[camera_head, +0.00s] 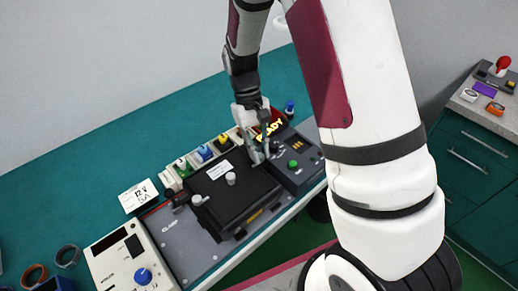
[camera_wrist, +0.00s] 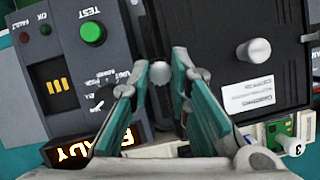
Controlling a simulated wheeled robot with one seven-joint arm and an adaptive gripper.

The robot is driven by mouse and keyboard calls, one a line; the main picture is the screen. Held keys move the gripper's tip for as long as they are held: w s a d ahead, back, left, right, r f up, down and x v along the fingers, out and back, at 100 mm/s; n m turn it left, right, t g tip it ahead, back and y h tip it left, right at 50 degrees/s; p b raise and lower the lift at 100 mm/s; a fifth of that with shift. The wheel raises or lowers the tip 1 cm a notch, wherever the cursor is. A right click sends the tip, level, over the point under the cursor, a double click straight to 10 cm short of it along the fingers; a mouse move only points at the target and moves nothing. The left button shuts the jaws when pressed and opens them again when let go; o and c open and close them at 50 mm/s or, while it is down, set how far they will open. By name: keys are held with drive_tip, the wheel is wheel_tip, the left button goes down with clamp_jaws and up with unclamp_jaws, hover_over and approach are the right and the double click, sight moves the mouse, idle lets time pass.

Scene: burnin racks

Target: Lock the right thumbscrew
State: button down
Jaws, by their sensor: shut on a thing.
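My gripper (camera_head: 264,156) points down at the right edge of the black box (camera_head: 237,208), beside the control panel. In the wrist view, the gripper (camera_wrist: 160,76) has its two teal fingers closed around a small grey round knob, the right thumbscrew (camera_wrist: 160,73). In the head view, the fingers hide this thumbscrew. A left thumbscrew (camera_head: 197,200) shows at the box's left edge. A pale round knob (camera_head: 230,178) stands on the box's lid and also shows in the wrist view (camera_wrist: 253,50). I cannot tell how far the right thumbscrew is turned.
The control panel (camera_head: 308,180) stands close on the right, with a green button (camera_head: 293,164) and a lit READY display (camera_head: 270,128). Several coloured modules line the back, one with a blue top (camera_head: 205,153). A white power supply (camera_head: 125,262) stands front left. The teal bench behind is clear.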

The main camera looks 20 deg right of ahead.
drive_tip(key=c, duration=1.5)
unclamp_jaws()
drive_tip(key=v, duration=1.2)
